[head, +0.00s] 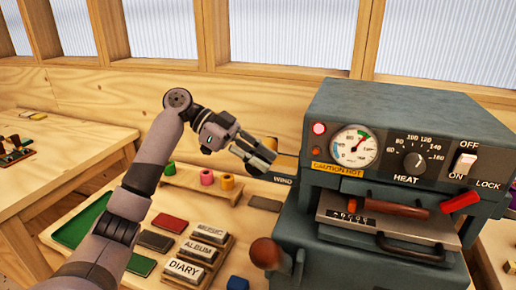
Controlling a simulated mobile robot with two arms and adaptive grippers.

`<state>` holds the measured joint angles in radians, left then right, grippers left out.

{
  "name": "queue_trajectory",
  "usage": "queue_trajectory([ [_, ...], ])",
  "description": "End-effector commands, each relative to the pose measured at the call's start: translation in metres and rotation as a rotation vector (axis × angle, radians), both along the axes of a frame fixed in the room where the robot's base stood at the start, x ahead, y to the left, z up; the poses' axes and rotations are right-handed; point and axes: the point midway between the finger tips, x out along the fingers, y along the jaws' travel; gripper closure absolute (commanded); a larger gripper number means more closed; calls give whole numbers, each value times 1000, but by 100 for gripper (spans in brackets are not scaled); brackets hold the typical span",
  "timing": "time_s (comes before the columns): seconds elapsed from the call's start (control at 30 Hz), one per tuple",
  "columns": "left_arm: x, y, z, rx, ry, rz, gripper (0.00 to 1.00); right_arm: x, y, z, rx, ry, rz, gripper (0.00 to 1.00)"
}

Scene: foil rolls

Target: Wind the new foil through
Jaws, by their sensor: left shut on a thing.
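The grey foil-stamping machine (400,112) stands at the right. My left gripper (262,160) is at its upper left side, just above the WIND label (283,180). Its fingers are shut on what seems to be the winding knob, mostly hidden by them; a thin shaft (287,154) runs from there to the machine. The foil inside the machine cannot be made out. My right gripper is not in view.
Type blocks marked MUSIC, ALBUM and DIARY (184,268) lie on the bench before a wooden-knobbed lever (265,253). Dark covers and a green tray (82,222) lie left. The machine has a temperature gauge (354,146) and a CAUTION HOT label (338,169).

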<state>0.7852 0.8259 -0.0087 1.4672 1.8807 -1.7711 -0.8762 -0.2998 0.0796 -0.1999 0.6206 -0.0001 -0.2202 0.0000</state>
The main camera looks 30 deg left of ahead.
Motion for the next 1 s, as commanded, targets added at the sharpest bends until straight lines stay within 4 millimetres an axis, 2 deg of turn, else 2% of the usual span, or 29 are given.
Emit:
queue_trajectory([
  [0.03,0,-1,9,46,8,1,100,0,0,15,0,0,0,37],
  [0.27,1,-5,8,259,61,0,100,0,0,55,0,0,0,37],
  [0.8,2,-12,0,751,179,-3,100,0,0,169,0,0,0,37],
  [1.0,3,-13,-6,904,215,-2,100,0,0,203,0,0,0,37],
])
